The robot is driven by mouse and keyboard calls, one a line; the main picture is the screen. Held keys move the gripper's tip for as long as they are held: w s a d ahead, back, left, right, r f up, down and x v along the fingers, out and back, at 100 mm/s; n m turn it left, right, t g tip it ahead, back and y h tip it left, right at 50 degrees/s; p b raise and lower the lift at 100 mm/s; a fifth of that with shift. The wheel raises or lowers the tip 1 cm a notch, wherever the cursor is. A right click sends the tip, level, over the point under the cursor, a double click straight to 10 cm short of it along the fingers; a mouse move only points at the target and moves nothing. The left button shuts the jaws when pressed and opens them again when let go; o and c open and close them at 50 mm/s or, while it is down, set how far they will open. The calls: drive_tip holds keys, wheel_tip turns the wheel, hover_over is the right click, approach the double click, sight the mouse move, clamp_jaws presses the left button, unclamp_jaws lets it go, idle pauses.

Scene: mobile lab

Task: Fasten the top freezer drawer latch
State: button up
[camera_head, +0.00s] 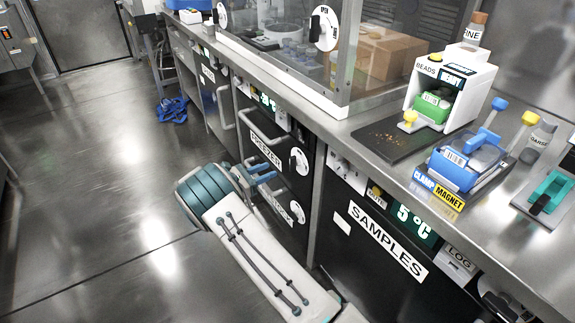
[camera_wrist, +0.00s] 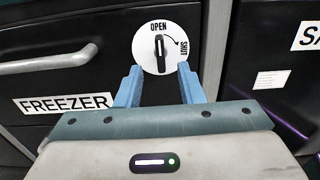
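The top freezer drawer (camera_head: 266,150) has a black front with a FREEZER label and a bar handle. Its front also shows in the wrist view (camera_wrist: 110,75), where it looks closed. The latch is a white round dial (camera_wrist: 146,57) with a black knob, which stands upright toward OPEN; an arrow curves right to SHUT. The dial also shows in the head view (camera_head: 299,161). My gripper (camera_wrist: 160,72) has its two blue fingers apart and nothing between them. In the head view my gripper (camera_head: 268,173) is just left of the latch, apparently not touching the knob.
The SAMPLES fridge (camera_head: 385,240) is to the right. The steel bench (camera_head: 365,119) runs above the drawers. A blue coil (camera_head: 172,109) lies on the floor; the floor at left is mostly clear.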

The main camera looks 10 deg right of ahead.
sight(290, 162)
drive_tip(key=b+x, duration=0.1)
drive_tip(key=x, duration=0.8)
clamp_jaws()
